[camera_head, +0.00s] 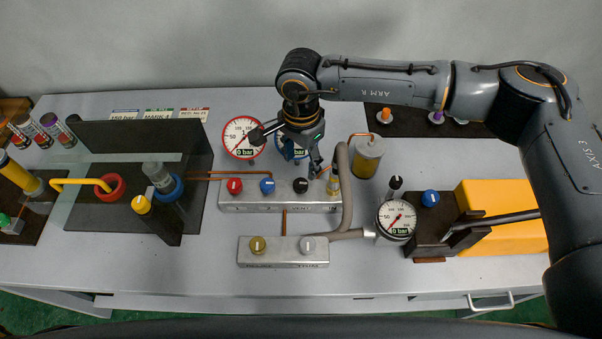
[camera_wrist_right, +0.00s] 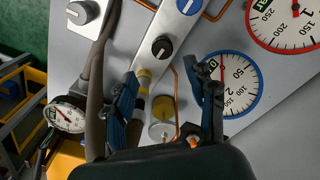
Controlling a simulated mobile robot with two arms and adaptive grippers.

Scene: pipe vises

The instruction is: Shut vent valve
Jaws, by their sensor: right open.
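A metal manifold block (camera_head: 282,204) carries a red knob (camera_head: 234,186), a blue knob (camera_head: 267,186) and a black knob (camera_head: 300,186). In front of it, a smaller block (camera_head: 282,260) carries a brass-coloured knob (camera_head: 258,245) and a grey knob (camera_head: 308,245). My right gripper (camera_head: 304,160) is open, pointing down above the manifold's right end. In the right wrist view, the black knob (camera_wrist_right: 162,47) lies beyond the open fingertips (camera_wrist_right: 166,80), apart from them. My left gripper is not in view.
Behind the manifold stand a red-rimmed gauge (camera_head: 243,138) and a blue-rimmed gauge (camera_wrist_right: 233,83). A yellow block (camera_head: 505,215) and pump gauge (camera_head: 396,219) sit farther right. The table front is clear.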

